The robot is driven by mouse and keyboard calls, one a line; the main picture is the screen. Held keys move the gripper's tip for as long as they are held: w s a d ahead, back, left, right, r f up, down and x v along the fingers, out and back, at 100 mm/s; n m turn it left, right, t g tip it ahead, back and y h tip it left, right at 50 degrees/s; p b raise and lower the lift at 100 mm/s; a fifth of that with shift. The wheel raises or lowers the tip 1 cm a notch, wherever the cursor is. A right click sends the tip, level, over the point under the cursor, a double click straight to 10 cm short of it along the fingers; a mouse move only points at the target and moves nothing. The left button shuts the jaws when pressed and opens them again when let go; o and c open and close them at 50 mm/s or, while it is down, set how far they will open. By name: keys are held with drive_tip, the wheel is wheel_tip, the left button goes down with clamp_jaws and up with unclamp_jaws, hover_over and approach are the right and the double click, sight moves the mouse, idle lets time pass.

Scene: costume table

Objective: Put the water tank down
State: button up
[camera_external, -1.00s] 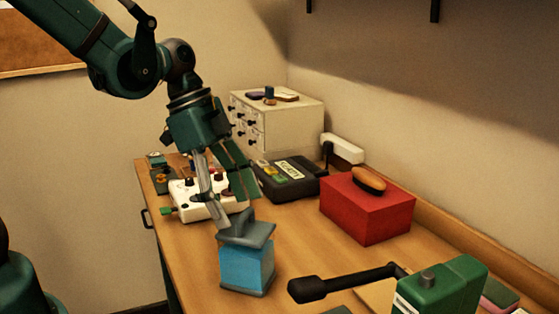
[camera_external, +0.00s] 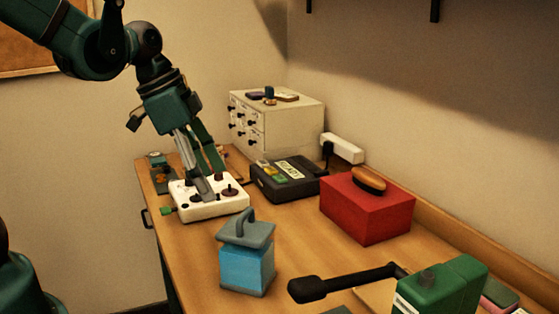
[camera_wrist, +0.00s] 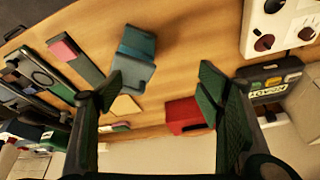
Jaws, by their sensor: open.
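The water tank (camera_external: 247,268) is a translucent blue box with a grey lid and a grey loop handle. It stands upright on the wooden table, near the table's left edge in the external view. It also shows in the wrist view (camera_wrist: 134,56), left of centre and beyond the fingers. My gripper (camera_external: 210,184) is open and empty, apart from the tank, up and to its left in the external view. Its fingers overlap the white knob box there. In the wrist view the two fingers (camera_wrist: 160,84) are wide apart with nothing between them.
The white knob box (camera_external: 225,207) lies behind the tank. A dark device with a label (camera_external: 290,182), a red box (camera_external: 365,213) with a brush on top, and a drawer cabinet (camera_external: 290,126) stand beyond. A green machine with a black handle (camera_external: 440,285) is at front right.

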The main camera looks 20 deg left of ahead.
drive_tip(key=a+r+n+t+y, duration=0.2)
drive_tip(key=a+r+n, duration=0.2)
drive_tip(key=a, duration=0.6)
drive_tip(key=a+r+n+t+y, duration=0.1)
drive_tip(key=a+r+n+t, duration=0.2)
drive_tip(key=a+n, duration=0.6)
drive_tip(key=shift+s+a+r+y, duration=0.25)
drive_tip(key=shift+a+r+y, duration=0.15)
drive_tip(key=shift+r, duration=0.55)
drive_tip(key=shift+f+b, duration=1.8)
